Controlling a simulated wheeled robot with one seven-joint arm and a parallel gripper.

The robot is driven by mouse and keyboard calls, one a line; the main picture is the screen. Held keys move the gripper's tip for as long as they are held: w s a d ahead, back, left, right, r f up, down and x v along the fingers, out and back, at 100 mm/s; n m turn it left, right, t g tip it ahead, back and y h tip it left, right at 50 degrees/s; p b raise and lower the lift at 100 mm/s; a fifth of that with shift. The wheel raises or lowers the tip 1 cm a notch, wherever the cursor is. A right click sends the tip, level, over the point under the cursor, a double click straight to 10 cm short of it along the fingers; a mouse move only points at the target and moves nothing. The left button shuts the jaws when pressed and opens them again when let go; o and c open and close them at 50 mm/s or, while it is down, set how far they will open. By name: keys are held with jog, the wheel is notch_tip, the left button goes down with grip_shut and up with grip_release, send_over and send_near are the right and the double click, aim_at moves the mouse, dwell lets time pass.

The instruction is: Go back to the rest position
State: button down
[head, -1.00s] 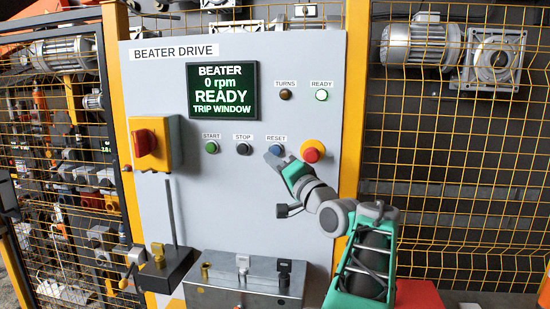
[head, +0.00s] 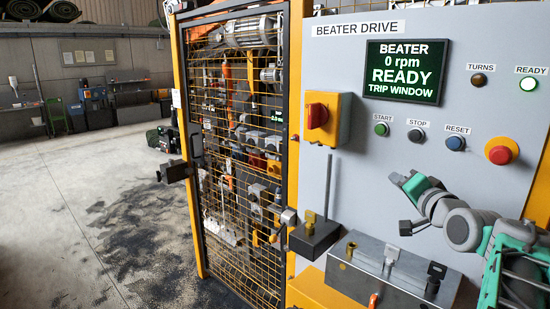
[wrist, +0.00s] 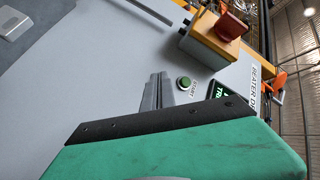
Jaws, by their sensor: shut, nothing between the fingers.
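My gripper (head: 396,178) is shut and empty. In the head view it sits in front of the grey beater drive panel (head: 345,95), a little below the START button (head: 381,129) and STOP button (head: 416,134). My arm reaches up to it from the lower right. In the wrist view my shut fingers (wrist: 157,90) point toward the panel, with the green START button (wrist: 184,83) just right of them. The fingers look apart from the buttons. The RESET button (head: 455,143) is clear of the gripper. The screen (head: 403,71) reads 0 rpm, READY, TRIP WINDOW; the READY lamp (head: 528,84) is lit.
A red-and-yellow switch (head: 317,116) and red stop button (head: 500,152) stick out from the panel. Below are a steel box (head: 345,275) with several padlock-like pieces and a dark block with a rod (head: 315,236). A mesh gate (head: 240,150) stands left; open floor (head: 80,200) lies beyond.

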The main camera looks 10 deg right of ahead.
jog(key=s+a+f+n+g+y, duration=0.1)
jog(key=s+a+f+n+g, duration=0.15)
jog(key=a+f, duration=0.6)
jog(key=s+a+f+n+g+y, duration=0.1)
jog(key=a+f+n+g, duration=0.25)
jog(key=a+f, duration=0.45)
jog(key=s+a+f+n+g, duration=0.2)
jog(key=s+a+f, duration=0.3)
jog(key=s, duration=0.4)
jog(key=s+a+f+n+g, duration=0.2)
jog(key=s+a+f+g, duration=0.3)
jog(key=s+f, duration=0.2)
jog(key=shift+s+f+n+g+h, duration=0.3)
jog(key=shift+s+h, duration=0.1)
jog(key=shift+s, duration=0.5)
